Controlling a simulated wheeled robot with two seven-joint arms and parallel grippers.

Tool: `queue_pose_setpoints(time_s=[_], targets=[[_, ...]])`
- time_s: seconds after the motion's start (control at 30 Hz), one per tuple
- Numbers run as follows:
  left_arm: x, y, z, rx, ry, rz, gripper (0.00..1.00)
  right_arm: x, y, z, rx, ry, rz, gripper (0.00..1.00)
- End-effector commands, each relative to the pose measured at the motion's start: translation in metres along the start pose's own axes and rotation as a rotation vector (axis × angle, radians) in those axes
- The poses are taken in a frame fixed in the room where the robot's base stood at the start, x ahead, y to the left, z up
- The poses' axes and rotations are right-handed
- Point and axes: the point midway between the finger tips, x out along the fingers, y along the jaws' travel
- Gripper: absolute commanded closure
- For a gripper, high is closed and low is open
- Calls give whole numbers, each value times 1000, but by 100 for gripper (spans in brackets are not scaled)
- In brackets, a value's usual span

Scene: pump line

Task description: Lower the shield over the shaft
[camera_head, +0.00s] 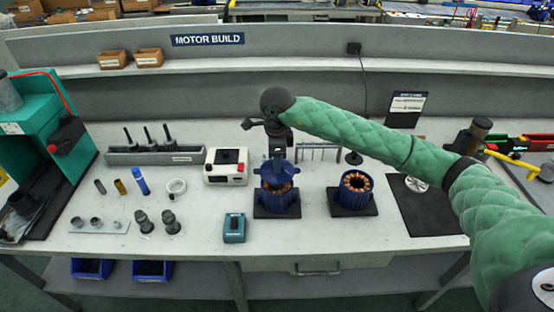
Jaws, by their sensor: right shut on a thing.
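My right gripper (277,156) points down above the left blue motor housing (276,204), which stands on a black pad. It is shut on a dark blue piece, apparently the shield (272,172), right at the top of this housing. Copper windings show just below the shield. I cannot tell whether the shield touches the housing. The shaft cannot be made out; the shield and gripper cover that spot. My left gripper is not in view.
A second blue housing (354,206) with an open top and copper windings stands just right. A teal device (234,228) lies in front. The bench front (330,258) is clear.

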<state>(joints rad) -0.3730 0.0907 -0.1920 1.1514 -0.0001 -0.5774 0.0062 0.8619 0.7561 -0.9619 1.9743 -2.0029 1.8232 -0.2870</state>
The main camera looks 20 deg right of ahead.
Motion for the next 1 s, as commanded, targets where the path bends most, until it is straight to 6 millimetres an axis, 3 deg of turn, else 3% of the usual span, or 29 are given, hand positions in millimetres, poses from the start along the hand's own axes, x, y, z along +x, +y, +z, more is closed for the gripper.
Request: queue_pose_setpoints(time_s=[1.0], targets=[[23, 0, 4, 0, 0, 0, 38, 25, 0, 0, 0, 0, 0, 95]])
